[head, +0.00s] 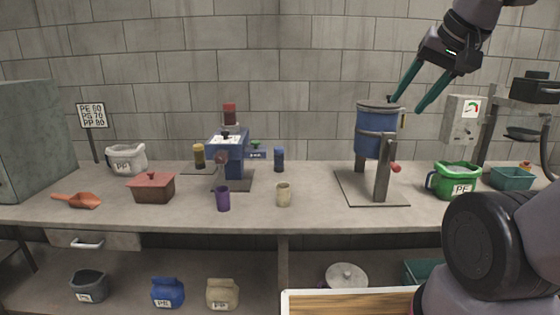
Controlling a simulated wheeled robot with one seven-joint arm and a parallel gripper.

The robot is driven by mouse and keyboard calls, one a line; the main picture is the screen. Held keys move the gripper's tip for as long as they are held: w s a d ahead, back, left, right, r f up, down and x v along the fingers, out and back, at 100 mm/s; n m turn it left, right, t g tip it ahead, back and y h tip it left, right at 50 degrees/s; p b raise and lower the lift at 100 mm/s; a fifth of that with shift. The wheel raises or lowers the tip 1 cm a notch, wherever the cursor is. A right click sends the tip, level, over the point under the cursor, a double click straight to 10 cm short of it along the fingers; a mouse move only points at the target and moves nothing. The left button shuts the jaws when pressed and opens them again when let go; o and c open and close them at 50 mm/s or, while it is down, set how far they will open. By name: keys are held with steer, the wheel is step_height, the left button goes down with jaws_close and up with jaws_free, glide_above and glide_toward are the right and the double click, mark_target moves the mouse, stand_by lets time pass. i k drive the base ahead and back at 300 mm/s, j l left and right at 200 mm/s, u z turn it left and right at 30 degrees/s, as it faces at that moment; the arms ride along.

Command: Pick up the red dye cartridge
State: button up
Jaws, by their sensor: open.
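A dark red cylinder (230,114), which looks like the red dye cartridge, stands upright on top of the small blue machine (229,158) left of centre. A yellow-brown cartridge (199,156) stands on the machine's left and a blue cartridge (279,159) on its right.
A purple cup (222,198) and a beige cup (283,194) stand at the front of the workbench (320,213). A dull red lidded box (151,187) and an orange scoop (76,201) are left. A green PE bucket (456,180) is right. Clear bench lies between the blue cartridge and the drum stand.

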mark_target(229, 110)
steer(key=i+j, duration=0.25)
steer(key=j, duration=0.2)
steer(key=i+j, duration=0.25)
steer(key=j, duration=0.15)
steer(key=i+j, duration=0.25)
steer(key=j, duration=0.2)
steer(key=i+j, duration=0.2)
steer(key=j, duration=0.2)
steer(key=i+j, duration=0.25)
steer(key=j, duration=0.2)
